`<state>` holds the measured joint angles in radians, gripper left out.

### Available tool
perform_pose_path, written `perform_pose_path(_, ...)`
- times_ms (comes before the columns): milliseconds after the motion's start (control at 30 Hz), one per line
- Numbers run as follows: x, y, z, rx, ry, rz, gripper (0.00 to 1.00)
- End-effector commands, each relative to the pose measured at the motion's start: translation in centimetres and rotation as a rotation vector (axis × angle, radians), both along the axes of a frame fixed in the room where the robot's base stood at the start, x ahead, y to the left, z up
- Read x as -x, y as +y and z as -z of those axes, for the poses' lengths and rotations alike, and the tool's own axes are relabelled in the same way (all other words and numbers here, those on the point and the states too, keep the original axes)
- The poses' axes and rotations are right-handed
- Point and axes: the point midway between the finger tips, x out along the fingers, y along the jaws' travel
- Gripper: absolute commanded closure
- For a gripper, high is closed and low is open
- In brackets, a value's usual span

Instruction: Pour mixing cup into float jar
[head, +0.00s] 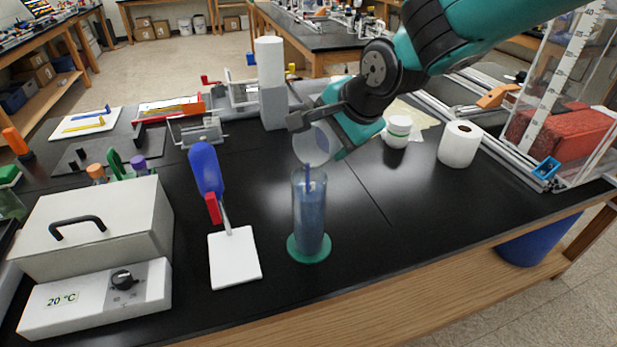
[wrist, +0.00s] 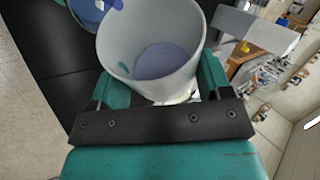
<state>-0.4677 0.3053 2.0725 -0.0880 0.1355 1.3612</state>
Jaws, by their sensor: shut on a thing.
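The float jar (head: 310,215) is a tall clear cylinder of blue liquid on a green round base, upright on the black bench. The mixing cup (head: 311,148) is translucent and tilted just above the jar's mouth. A thin blue stream shows at the jar's opening in the head view. In the wrist view the cup (wrist: 150,45) has some blue-violet liquid at its bottom, and part of the jar (wrist: 88,10) shows beyond its rim. My gripper (head: 325,120) is shut on the cup; the fingers sit at both sides of it in the wrist view.
A blue-and-red handled tool with a white plate (head: 234,258) lies left of the jar. A white 20 °C box (head: 95,225) stands at the left front. A paper roll (head: 459,145) and a white lidded pot (head: 397,131) stand to the right. The bench right of the jar is clear.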

Motion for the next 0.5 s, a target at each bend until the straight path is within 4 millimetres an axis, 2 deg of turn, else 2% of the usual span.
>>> perform_pose_path(500,0.14,0.13,0.4,0.034,-0.046,-0.001,0.54)
